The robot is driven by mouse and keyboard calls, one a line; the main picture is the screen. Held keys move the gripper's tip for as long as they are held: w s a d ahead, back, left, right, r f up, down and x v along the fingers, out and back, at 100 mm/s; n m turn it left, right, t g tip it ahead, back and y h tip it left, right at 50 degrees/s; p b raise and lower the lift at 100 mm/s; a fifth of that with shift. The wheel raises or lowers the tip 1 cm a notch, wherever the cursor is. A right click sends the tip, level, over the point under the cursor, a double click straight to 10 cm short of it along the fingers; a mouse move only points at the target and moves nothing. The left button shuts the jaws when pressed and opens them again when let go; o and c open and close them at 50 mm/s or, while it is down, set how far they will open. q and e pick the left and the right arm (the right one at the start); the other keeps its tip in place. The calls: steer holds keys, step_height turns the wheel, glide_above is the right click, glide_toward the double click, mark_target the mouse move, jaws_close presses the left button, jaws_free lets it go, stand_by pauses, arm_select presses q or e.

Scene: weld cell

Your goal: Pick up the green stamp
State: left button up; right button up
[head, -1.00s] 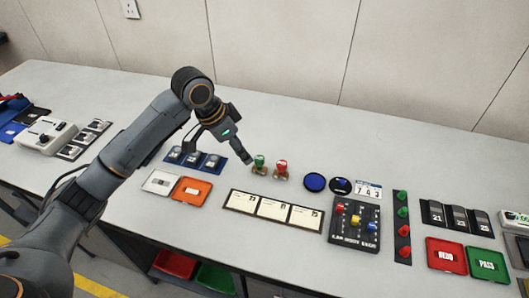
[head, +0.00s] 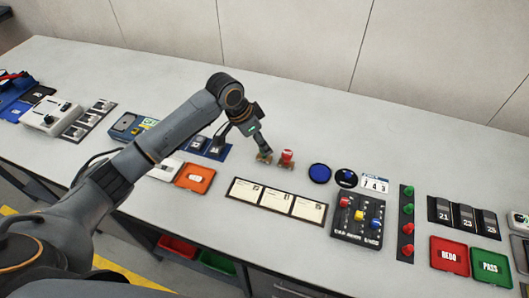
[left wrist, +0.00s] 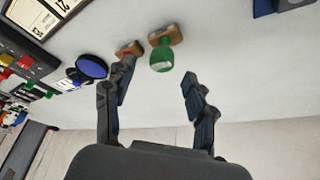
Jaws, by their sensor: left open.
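The green stamp (left wrist: 161,58) stands upright on its brown base, between and just ahead of the two open fingers of my left gripper (left wrist: 159,74) in the left wrist view. In the head view my left gripper (head: 263,146) covers the green handle, and only the stamp's brown base (head: 264,158) shows below it. I cannot tell whether a finger touches the stamp. The red stamp (head: 286,157) stands close to its right in the head view. In the left wrist view one finger hides most of the red stamp, leaving its brown base (left wrist: 129,48) visible. My right gripper is not in view.
A blue ink pad (head: 320,173) and a round black-and-blue item (head: 346,178) lie right of the stamps. Three cards in a black holder (head: 277,201) lie in front. An orange tray (head: 195,178) lies front left. The table behind the stamps is clear.

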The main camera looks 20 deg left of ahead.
arm_select(q)
steer(key=p+x, duration=0.1)
steer(key=x, duration=0.2)
steer(key=shift+s+a+f, duration=0.1)
steer(key=shift+f, duration=0.3)
steer(key=shift+w+f, duration=0.2)
steer(key=shift+f, duration=0.25)
jaws_close()
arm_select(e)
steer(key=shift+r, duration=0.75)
arm_select(q)
steer(key=shift+r, duration=0.1)
steer(key=shift+r+b, duration=0.3)
steer(key=shift+r, duration=0.2)
steer(key=s+a+r+b, duration=0.2)
steer(key=s+r+b, duration=0.1)
steer(key=s+r, duration=0.9)
steer(key=shift+s, duration=1)
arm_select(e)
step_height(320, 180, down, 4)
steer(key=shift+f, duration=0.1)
